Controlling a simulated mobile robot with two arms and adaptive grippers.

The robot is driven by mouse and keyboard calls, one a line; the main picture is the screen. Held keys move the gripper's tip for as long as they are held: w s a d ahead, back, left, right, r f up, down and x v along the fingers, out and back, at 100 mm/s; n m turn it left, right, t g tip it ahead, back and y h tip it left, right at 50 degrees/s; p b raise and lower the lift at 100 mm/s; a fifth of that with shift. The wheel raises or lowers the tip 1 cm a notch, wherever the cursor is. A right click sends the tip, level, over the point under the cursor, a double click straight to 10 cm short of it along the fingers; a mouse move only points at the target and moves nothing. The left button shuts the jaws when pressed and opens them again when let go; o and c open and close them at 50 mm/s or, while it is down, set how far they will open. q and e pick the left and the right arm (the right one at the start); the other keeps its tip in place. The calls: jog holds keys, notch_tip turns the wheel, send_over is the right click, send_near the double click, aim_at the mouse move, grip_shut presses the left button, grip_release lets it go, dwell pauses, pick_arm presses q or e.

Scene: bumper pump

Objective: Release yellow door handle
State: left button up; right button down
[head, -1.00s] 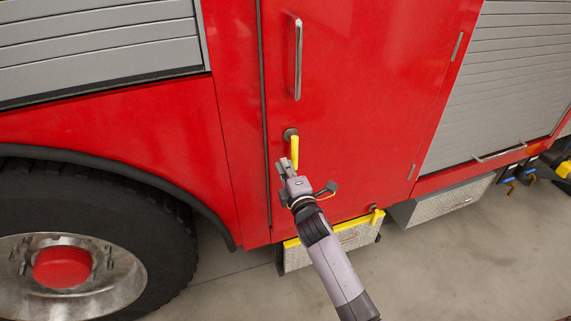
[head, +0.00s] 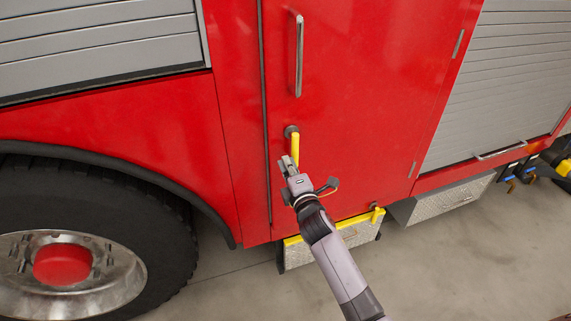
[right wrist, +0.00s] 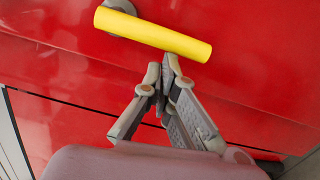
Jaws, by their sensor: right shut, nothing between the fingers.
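The yellow door handle (head: 295,147) hangs from its round grey mount (head: 291,131) on the red truck door (head: 350,110), pointing down. My right gripper (head: 287,164) is at the handle's lower end in the head view, overlapping its tip. In the right wrist view the handle (right wrist: 155,36) crosses the upper part of the picture, and my right gripper's fingertips (right wrist: 161,70) are together just beyond its side, shut and empty. A small gap shows between the fingertips and the handle there; whether they touch is hard to tell. My left gripper is not in view.
A long metal grab bar (head: 298,55) stands on the door above the handle. A step box with a yellow edge (head: 330,245) juts out below the door. A big wheel (head: 80,240) is at left, and a roller shutter (head: 510,80) at right.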

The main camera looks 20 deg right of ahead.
jog(key=shift+d+f+n, duration=0.1)
jog(key=shift+d+n, duration=0.1)
jog(key=shift+n, duration=0.1)
jog(key=d+r+n+y+p, duration=0.1)
jog(key=d+n, duration=0.7)
jog(key=n, duration=0.9)
jog(key=shift+w+d+r+t, duration=0.15)
jog(key=shift+d+r+t, duration=0.2)
jog(key=shift+r, duration=0.45)
jog(key=shift+f, duration=0.1)
